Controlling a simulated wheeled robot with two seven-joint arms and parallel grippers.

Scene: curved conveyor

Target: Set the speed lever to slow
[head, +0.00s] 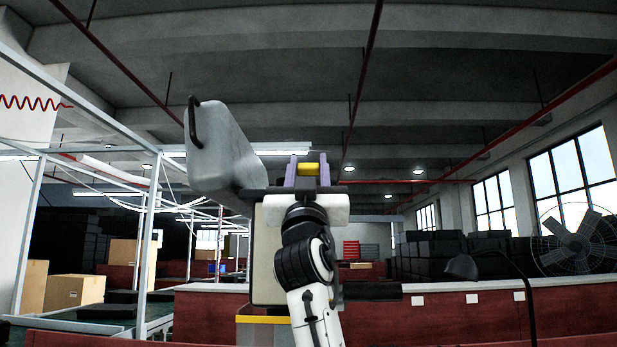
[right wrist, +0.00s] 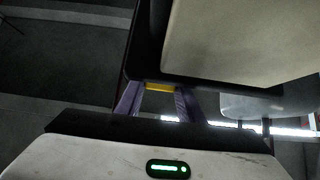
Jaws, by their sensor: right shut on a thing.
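My right gripper (head: 308,160) is raised in the middle of the head view, its two purple fingers pointing up. The fingers are shut on a yellow piece (head: 308,170), which looks like the grip of the speed lever. In the right wrist view the yellow piece (right wrist: 160,87) sits between the purple fingers (right wrist: 160,100), at the dark edge of a beige panel (right wrist: 245,40). The lever's stem and any speed marks are hidden or too small to tell. My left gripper is not in view.
A beige panel (head: 267,255) stands directly behind my right wrist. A grey rounded body with a black handle (head: 215,150) is close on the left. A metal frame (head: 150,240) and cardboard boxes (head: 75,291) are farther left. A red, white-topped counter (head: 450,315) runs right, near a fan (head: 580,243).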

